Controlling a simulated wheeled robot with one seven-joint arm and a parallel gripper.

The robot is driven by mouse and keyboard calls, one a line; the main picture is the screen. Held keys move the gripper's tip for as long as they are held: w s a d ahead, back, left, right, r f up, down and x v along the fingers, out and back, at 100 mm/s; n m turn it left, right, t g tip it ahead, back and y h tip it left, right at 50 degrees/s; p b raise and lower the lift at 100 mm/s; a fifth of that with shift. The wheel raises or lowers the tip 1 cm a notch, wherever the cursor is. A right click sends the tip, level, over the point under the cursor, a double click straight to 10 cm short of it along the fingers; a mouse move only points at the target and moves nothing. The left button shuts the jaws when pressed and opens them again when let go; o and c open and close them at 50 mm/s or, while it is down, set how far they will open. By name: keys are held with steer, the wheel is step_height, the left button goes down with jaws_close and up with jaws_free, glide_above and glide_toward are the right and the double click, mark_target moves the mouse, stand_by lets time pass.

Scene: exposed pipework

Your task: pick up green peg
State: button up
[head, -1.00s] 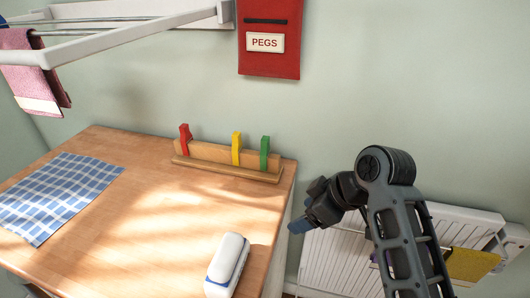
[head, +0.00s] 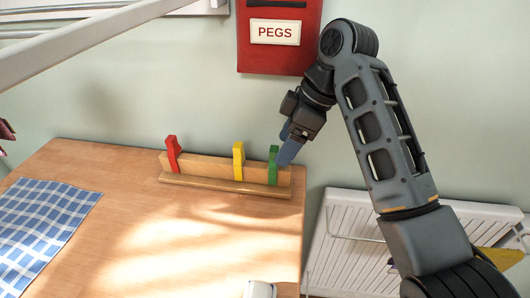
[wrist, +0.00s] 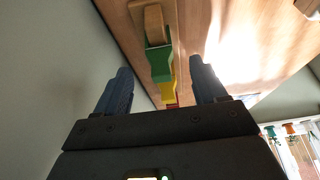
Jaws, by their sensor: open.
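The green peg (head: 273,164) stands upright on the right end of the wooden rack (head: 207,170). In the wrist view the green peg (wrist: 160,62) shows ahead, between the lines of the two fingers. My gripper (head: 287,150) is open and empty, its blue fingers pointing down close to the peg's right side. Whether a finger touches the peg I cannot tell. The yellow peg (head: 239,160) and the red peg (head: 172,155) stand on the same rack, further left.
The rack rests at the back of a wooden table (head: 190,235) near the wall. A red bag labelled PEGS (head: 277,40) hangs above. A checked cloth (head: 45,225) lies at left, and a white object (head: 261,290) at the front edge. A radiator (head: 345,235) is at right.

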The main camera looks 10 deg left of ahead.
mark_target(273, 165)
steer(key=p+x, duration=0.1)
steer(key=x, duration=0.6)
steer(key=shift+f, duration=0.1)
steer(key=shift+c, duration=0.4)
steer(key=c, duration=1)
steer(key=shift+o, duration=0.2)
